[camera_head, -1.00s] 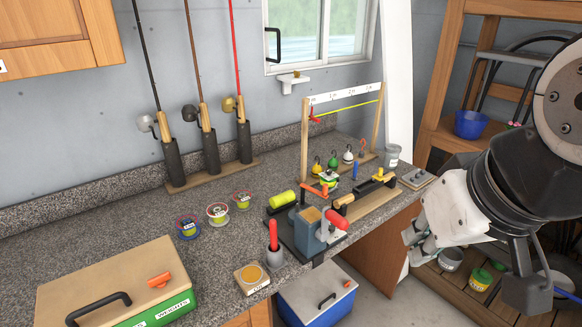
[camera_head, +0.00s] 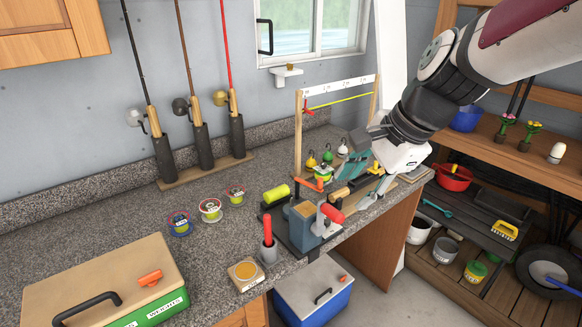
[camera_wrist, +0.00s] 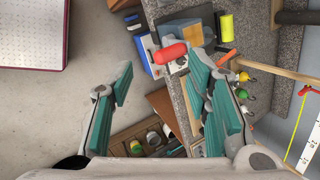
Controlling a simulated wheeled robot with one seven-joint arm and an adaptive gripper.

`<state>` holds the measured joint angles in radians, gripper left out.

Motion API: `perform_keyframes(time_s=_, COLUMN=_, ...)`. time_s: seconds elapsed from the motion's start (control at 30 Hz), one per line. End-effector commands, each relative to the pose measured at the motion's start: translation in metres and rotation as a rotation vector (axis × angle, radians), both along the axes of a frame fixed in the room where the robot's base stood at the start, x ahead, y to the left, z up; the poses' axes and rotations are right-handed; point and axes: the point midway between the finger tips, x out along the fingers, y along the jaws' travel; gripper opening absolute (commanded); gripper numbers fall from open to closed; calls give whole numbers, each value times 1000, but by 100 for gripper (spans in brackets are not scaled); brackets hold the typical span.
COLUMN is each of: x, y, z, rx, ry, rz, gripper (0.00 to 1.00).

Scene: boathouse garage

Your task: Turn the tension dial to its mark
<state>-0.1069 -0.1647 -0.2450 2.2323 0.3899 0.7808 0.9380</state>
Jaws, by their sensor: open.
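I cannot tell for sure which part is the tension dial. A blue-grey winding machine (camera_head: 303,228) stands at the bench's front edge, with a red-handled crank (camera_head: 332,212), an orange lever (camera_head: 309,186) and a yellow-green cylinder (camera_head: 276,194). No mark can be read on it. My gripper (camera_head: 366,182) is above the bench's right end, right of the machine, and partly hides a wooden fixture. In the wrist view, its teal fingers (camera_wrist: 160,78) are apart and empty, and the red crank handle (camera_wrist: 171,53) shows beyond them.
A line rack (camera_head: 340,84), hanging lures (camera_head: 327,156) and several spools (camera_head: 210,210) stand on the bench. A red-handled tool in a cup (camera_head: 268,242) and a weights box (camera_head: 110,280) are nearer. A blue cooler (camera_head: 315,296) is below. A shelf (camera_head: 500,155) stands right.

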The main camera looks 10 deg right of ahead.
Motion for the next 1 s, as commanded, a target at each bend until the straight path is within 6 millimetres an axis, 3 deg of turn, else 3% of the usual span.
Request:
perform_keyframes(time_s=0.03, x=19, y=-2, z=-14, rx=46, ry=46, rz=-109, gripper=44)
perform_keyframes(time_s=0.2, x=76, y=-15, z=-56, rx=201, ry=178, rz=-526, gripper=44)
perform_keyframes(time_s=0.4, x=124, y=-32, z=-103, rx=315, ry=277, rz=-928, gripper=44)
perform_keyframes(time_s=0.6, x=146, y=-41, z=-127, rx=365, ry=313, rz=-1127, gripper=44)
perform_keyframes(time_s=0.83, x=153, y=-40, z=-144, rx=373, ry=318, rz=-1157, gripper=44)
perform_keyframes(time_s=1.0, x=163, y=-34, z=-174, rx=371, ry=321, rz=-1157, gripper=44)
